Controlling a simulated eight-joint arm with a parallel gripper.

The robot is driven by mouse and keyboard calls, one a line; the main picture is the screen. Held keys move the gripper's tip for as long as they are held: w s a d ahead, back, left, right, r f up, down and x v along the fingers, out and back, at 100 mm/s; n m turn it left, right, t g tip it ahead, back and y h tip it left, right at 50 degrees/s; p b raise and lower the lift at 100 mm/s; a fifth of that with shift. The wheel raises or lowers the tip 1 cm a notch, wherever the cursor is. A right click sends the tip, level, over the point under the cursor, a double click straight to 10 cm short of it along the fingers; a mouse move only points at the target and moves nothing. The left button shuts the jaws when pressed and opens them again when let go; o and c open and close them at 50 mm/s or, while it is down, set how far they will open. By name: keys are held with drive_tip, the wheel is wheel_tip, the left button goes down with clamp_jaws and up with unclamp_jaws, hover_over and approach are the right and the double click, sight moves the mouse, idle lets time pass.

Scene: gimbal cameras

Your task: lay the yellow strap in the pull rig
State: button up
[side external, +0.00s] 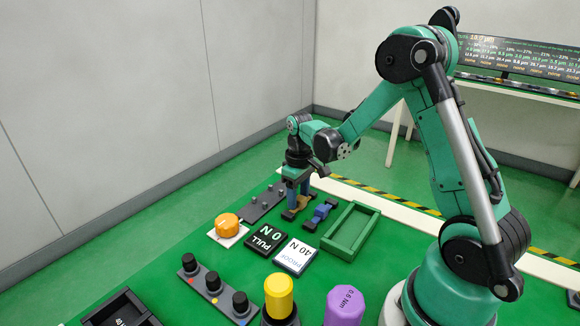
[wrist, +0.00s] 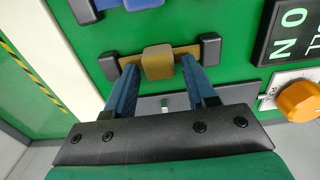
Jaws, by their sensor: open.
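The yellow strap (wrist: 182,51), a tan-gold bar with a thicker middle block and black end blocks, lies on the green surface in the wrist view. My gripper (wrist: 160,63) is open, with its blue fingers on either side of the middle block. In the side view my gripper (side external: 297,212) points down at the strap, which it mostly hides. I cannot tell whether the fingers touch it. A dark grey plate with several small pegs (side external: 262,203), probably the pull rig, lies just left of the gripper; its edge also shows in the wrist view (wrist: 240,93).
A blue strap (side external: 320,213) lies close to the right, before an empty green tray (side external: 328,243). An orange knob (side external: 227,223), a PULL display reading 0 N (side external: 266,239) and a 40 N PROOF plate (side external: 295,254) stand nearer the camera. Yellow (side external: 279,295) and purple (side external: 345,305) tools stand in front.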

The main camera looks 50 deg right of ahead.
sight(298, 197)
clamp_jaws()
wheel_tip(298, 197, up, 19)
drive_tip(key=w+a+f, duration=0.2)
drive_tip(key=w+f, duration=0.5)
drive_tip(key=f, duration=0.3)
drive_tip(key=shift+w+a, duration=0.15)
drive_tip(key=shift+a, duration=0.1)
